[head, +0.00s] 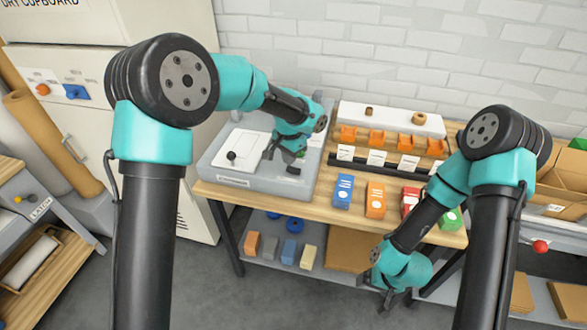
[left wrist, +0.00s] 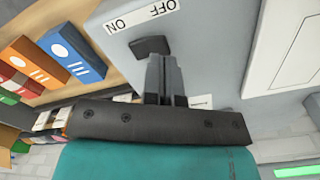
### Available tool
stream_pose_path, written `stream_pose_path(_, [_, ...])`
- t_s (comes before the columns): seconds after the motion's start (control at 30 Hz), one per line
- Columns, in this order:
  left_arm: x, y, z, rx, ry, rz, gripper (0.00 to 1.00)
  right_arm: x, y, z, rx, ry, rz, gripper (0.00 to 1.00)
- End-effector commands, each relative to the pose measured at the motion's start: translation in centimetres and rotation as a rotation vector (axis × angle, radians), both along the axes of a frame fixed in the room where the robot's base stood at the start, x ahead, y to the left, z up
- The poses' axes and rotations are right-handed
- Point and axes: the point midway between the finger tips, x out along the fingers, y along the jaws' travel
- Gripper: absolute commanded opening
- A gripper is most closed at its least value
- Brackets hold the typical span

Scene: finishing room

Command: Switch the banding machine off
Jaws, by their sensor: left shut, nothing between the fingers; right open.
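The banding machine (head: 222,160) is a grey box at the left end of the wooden bench. Its dark switch lever (left wrist: 150,46) sits beside a white label (left wrist: 140,15) reading ON and OFF; the lever also shows in the head view (head: 293,170). Which word the lever points to I cannot tell. My left gripper (left wrist: 165,62) is shut and empty, its tips right at the lever; contact is unclear. In the head view the left gripper (head: 284,160) is low over the machine's front right. My right gripper (head: 390,298) is open and empty, hanging in front of the bench.
A green lit strip (left wrist: 297,171) shows in the left wrist view. Blue (head: 343,191) and orange (head: 375,199) boxes stand right of the machine, with red and green ones further right. Behind them is a rack of orange holders (head: 376,137). A lower shelf holds coloured blocks (head: 270,247).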

Motion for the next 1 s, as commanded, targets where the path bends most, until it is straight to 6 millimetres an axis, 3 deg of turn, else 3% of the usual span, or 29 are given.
stream_pose_path(1.0, [0.0, 0.0, -1.1, 0.000, 0.000, 0.000, 0.00, 0.0, 0.0, 0.0, 0.000, 0.000, 0.000, 0.84])
